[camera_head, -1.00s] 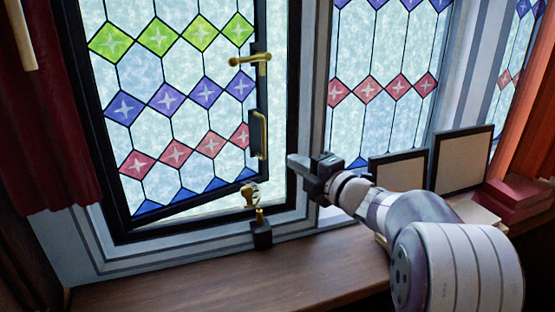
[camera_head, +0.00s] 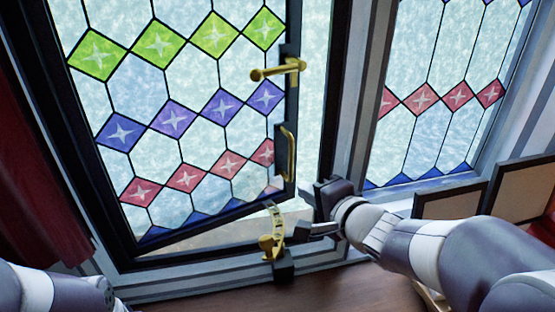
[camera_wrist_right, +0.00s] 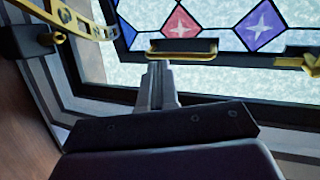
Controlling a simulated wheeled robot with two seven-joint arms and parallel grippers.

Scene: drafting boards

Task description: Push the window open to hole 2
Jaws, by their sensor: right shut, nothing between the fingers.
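The stained-glass window sash (camera_head: 150,75) stands ajar in its black frame, with a gap along its bottom edge. A brass lever (camera_head: 278,70) and a black-backed pull handle (camera_head: 287,155) sit on its right edge. The brass stay bar (camera_head: 276,222) with holes runs from the sash's lower corner to a black sill block (camera_head: 284,266); it shows too in the right wrist view (camera_wrist_right: 88,27). I cannot tell which hole sits at the peg. My right gripper (camera_head: 303,230) is shut and empty, just right of the stay. In the wrist view its fingertips (camera_wrist_right: 158,68) point toward the pull handle (camera_wrist_right: 183,51). My left gripper is out of view.
A fixed stained-glass pane (camera_head: 445,95) is on the right beyond a grey post. Dark-edged panels (camera_head: 448,201) lean at the right of the wooden sill (camera_head: 345,290). A red curtain (camera_head: 30,215) hangs at the left.

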